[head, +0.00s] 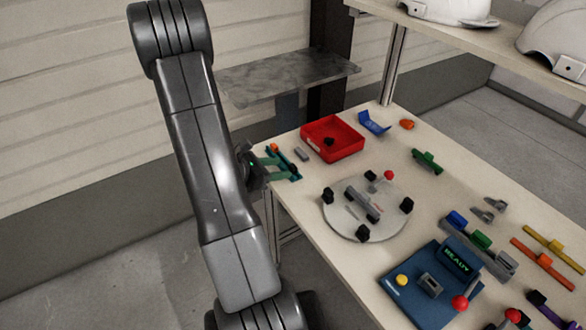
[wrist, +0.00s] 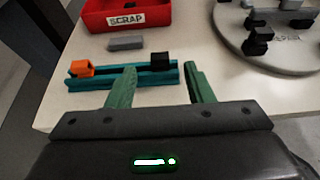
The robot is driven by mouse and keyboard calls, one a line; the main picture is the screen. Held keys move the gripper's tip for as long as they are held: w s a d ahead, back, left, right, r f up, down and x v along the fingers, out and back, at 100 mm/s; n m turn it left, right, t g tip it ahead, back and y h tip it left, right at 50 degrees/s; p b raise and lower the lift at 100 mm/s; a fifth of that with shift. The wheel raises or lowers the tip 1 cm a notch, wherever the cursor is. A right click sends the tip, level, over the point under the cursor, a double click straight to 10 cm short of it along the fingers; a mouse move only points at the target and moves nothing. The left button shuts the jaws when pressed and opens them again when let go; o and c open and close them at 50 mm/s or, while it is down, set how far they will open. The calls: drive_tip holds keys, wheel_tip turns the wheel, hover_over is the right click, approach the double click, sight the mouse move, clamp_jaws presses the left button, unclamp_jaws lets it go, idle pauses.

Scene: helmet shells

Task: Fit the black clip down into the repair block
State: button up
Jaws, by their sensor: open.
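The black clip (wrist: 161,60) sits at the right end of a teal rail in the wrist view, with an orange clip (wrist: 81,68) at the left end. My gripper (wrist: 160,72) is open, its green fingers spread at the near side of the rail. The black clip shows between the fingertips, and nothing is held. In the head view my gripper (head: 272,168) is at the left table edge by the teal rail (head: 286,160). Which thing is the repair block I cannot tell; a grey block (head: 430,285) on the blue READY station is one candidate.
A small grey block (wrist: 125,43) lies behind the rail, before the red SCRAP tray (wrist: 125,30). A round grey plate (head: 365,228) with several black blocks and a red knob stands to the right. Coloured parts and rails cover the table's right side.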

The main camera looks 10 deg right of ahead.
sight(292, 166)
drive_tip(key=shift+p+x, duration=0.4)
drive_tip(key=shift+x, duration=2.6)
drive_tip(key=shift+r, duration=0.1)
clamp_jaws()
